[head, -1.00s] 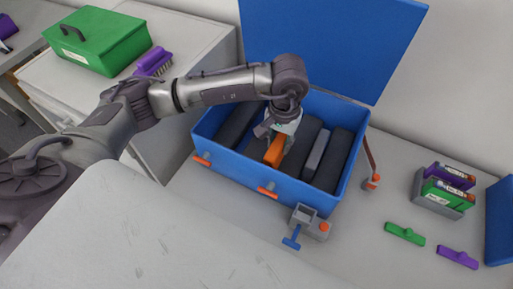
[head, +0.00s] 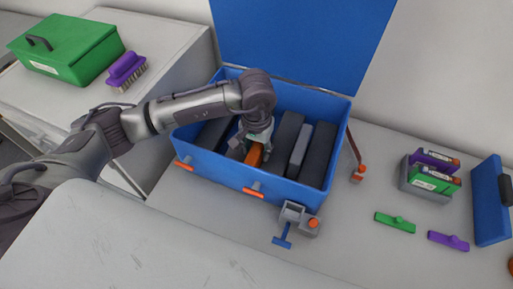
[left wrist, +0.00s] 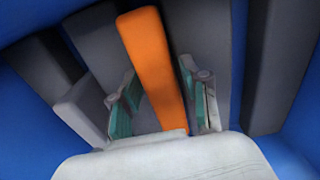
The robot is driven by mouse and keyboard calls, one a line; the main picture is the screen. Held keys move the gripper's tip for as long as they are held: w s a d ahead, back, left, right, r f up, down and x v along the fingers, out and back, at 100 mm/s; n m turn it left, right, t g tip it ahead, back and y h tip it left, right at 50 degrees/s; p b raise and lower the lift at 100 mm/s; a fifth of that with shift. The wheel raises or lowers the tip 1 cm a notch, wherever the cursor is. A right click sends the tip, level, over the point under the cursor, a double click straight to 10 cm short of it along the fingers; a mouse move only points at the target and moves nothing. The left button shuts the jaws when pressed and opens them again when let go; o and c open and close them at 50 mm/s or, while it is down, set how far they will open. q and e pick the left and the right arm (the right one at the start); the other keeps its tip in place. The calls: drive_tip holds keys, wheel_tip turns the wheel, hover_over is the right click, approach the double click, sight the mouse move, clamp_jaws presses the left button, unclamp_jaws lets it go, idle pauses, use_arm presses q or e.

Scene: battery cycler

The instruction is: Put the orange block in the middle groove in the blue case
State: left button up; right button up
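The orange block (head: 254,156) stands low inside the open blue case (head: 222,172), between dark slabs. My left gripper (head: 252,150) reaches down into the case over the block and hides part of it. In the left wrist view the orange block (left wrist: 152,62) runs between the two green-padded fingers of my left gripper (left wrist: 162,103). The fingers are apart, with a small gap showing on the block's left side. The groove under the block is hidden. My right gripper is not in view.
The case's raised lid (head: 300,40) stands behind. Dark slabs (head: 319,150) and a thin grey slab (head: 300,150) fill the right side. A grey clamp (head: 296,217) sits at the front. A green box (head: 65,50) and purple brush (head: 126,70) lie left.

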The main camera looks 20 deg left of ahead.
use_arm(q)
drive_tip(key=shift+r, duration=0.3)
wheel_tip(320, 180, up, 12)
drive_tip(key=b, duration=0.3)
drive_tip(key=shift+f, duration=0.25)
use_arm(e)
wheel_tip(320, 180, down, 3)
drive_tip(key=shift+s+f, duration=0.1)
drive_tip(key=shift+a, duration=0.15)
